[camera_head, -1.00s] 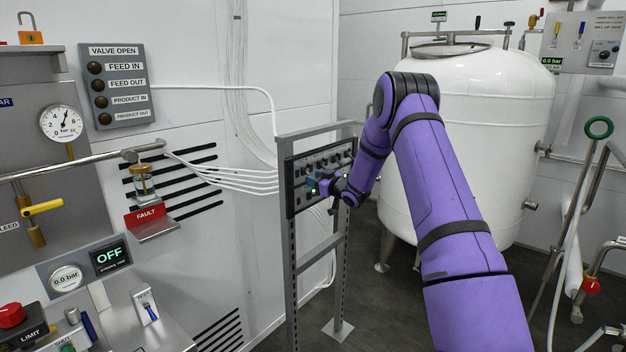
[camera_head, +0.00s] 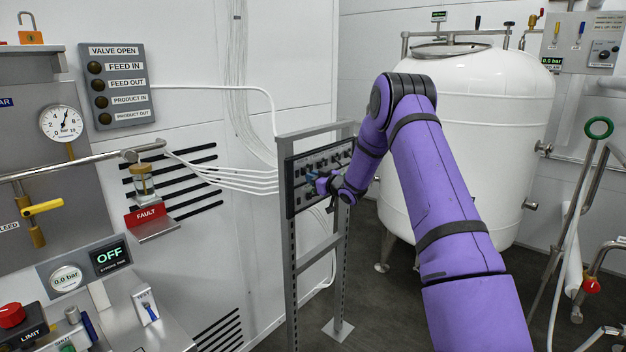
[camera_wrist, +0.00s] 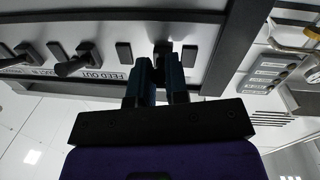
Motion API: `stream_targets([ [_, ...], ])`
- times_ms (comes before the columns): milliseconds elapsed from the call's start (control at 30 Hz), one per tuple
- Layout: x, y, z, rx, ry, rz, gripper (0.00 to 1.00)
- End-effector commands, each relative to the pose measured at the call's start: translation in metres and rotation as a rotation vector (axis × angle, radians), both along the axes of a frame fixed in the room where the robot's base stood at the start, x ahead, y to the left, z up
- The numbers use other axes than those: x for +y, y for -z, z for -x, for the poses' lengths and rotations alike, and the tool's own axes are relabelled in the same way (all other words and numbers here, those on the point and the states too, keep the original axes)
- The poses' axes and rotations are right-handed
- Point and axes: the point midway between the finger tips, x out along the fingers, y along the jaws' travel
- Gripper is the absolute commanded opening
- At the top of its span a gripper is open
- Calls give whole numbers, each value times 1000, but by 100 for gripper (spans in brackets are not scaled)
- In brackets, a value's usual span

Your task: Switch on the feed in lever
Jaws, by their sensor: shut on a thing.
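A dark control panel (camera_head: 305,200) with several black levers hangs on a grey metal stand. My gripper (camera_head: 311,178) is at the panel's left part. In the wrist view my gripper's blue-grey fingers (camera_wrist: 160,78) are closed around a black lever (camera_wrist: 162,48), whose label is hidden. Next to it is a lever (camera_wrist: 85,58) beside the "FEED OUT" label (camera_wrist: 103,76). The valve-open sign (camera_head: 116,85) on the wall has a "FEED IN" lamp (camera_head: 95,68), which looks dark, as do the other lamps.
The grey stand (camera_head: 340,250) carries the panel. A large white tank (camera_head: 480,130) stands behind my arm. Pipes and a green handwheel (camera_head: 599,127) are at the right. A console with an "OFF" display (camera_head: 109,257) is at the left. Dark floor shows around the stand.

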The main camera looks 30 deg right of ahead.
Motion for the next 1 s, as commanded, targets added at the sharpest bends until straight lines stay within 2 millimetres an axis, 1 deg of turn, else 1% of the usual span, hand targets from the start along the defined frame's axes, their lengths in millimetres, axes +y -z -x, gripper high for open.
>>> stream_targets([
  [167, -1, -4, 1, 74, 1, 30, 0],
  [500, 0, -15, 2, 308, 0, 117, 0],
  [1000, 1, -27, 0, 600, 0, 227, 0],
])
